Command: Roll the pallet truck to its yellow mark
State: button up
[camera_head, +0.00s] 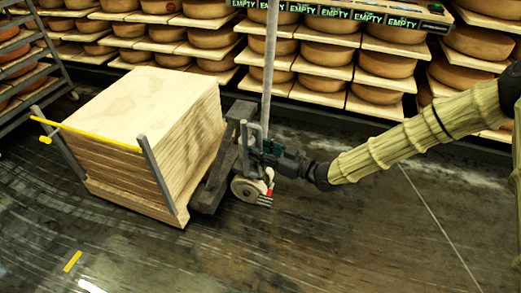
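The pallet truck (209,190) carries a tall stack of pale wooden boards (140,105). Grey uprights and a yellow bar (90,135) stand at the stack's left and front. A wheel (247,189) and a short grey upright handle (245,140) show at the truck's right end. My gripper (262,156) reaches in from the right and is at this handle. Its fingers are small and dark there, so I cannot tell whether they close on it. A short yellow mark (72,261) lies on the floor at the lower left, apart from the truck.
Shelves of cheese wheels (325,55) line the back, with a strip of "EMPTY" labels (330,12). A thin grey pole (270,60) rises behind my gripper. A metal rack (45,50) stands at the far left. The dark, shiny floor (300,250) in front is clear.

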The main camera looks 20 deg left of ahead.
grip_shut()
jog(key=shift+d, duration=0.15)
